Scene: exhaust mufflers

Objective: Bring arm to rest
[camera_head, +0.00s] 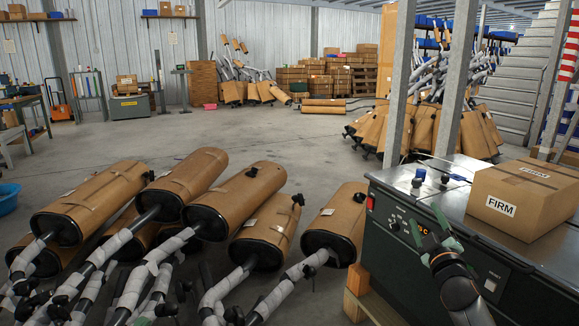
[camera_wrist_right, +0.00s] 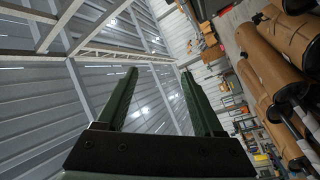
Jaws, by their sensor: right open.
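My right gripper (camera_head: 430,226) is in the lower right of the head view, in front of the dark control cabinet (camera_head: 390,262). Its two green fingers stand apart with nothing between them. In the right wrist view the open green fingers (camera_wrist_right: 159,74) point up towards the roof, and the gap between them is empty. My dark right forearm comes up from the bottom edge of the head view. My left gripper is not in view.
A cardboard box (camera_head: 524,198) marked FIRM sits on the cabinet top, near a blue-topped knob (camera_head: 419,175). Several wrapped mufflers (camera_head: 250,190) with pipes lie at the left front. A grey post (camera_head: 398,80) rises behind the cabinet. The middle floor (camera_head: 290,140) is clear.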

